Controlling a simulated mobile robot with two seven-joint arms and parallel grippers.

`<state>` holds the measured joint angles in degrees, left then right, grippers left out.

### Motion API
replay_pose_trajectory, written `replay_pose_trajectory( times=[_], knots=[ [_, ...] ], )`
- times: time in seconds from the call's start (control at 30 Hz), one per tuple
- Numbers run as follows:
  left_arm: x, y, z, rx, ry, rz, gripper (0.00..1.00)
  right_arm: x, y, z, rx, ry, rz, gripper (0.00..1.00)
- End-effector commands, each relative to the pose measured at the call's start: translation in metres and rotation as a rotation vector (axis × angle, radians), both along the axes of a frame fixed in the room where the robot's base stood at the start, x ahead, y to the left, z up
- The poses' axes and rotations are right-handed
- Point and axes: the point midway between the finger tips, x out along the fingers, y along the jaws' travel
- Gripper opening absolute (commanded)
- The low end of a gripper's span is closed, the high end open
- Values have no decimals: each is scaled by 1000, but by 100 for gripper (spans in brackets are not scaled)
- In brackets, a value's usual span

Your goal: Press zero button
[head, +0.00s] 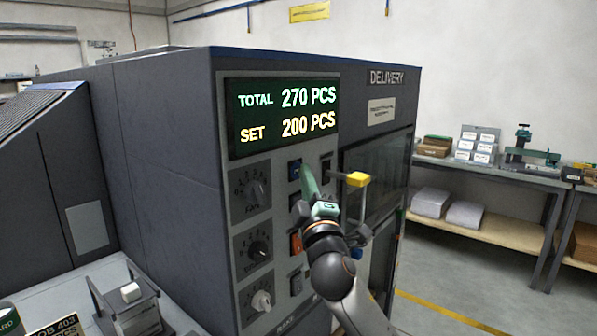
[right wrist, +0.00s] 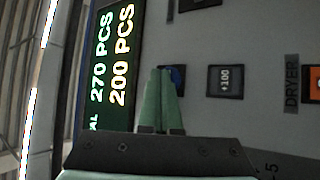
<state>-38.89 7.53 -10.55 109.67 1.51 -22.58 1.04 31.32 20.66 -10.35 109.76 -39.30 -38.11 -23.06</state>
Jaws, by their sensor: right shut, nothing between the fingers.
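The grey machine's panel has a lit display (head: 283,117) reading TOTAL 270 PCS and SET 200 PCS. A blue button (head: 293,171) sits just below the display; its label cannot be read. My right gripper (head: 307,168) is shut and empty, with its green fingertips at the blue button. In the right wrist view, the fingers (right wrist: 161,75) partly cover the blue button (right wrist: 179,76). I cannot tell whether they touch it. No button marked zero is legible. My left gripper is not in view.
A +100 button (right wrist: 226,79) and an orange button (right wrist: 315,81) are beside the blue one in the wrist view. Three knobs, including the top one (head: 254,193), line the panel's left. A yellow-tipped lever (head: 357,179) sticks out right of my gripper. A workbench (head: 500,172) stands at right.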

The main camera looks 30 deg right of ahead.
Motion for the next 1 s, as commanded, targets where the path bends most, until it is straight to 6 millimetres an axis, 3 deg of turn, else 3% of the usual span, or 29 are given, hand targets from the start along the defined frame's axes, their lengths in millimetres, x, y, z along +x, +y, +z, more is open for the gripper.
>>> replay_pose_trajectory(
  times=[0.63,1.0],
  knots=[
    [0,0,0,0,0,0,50,4,2,0,-1,0,2,0],
    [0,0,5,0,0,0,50,-11,-4,0,0,0,1,0]
  ],
)
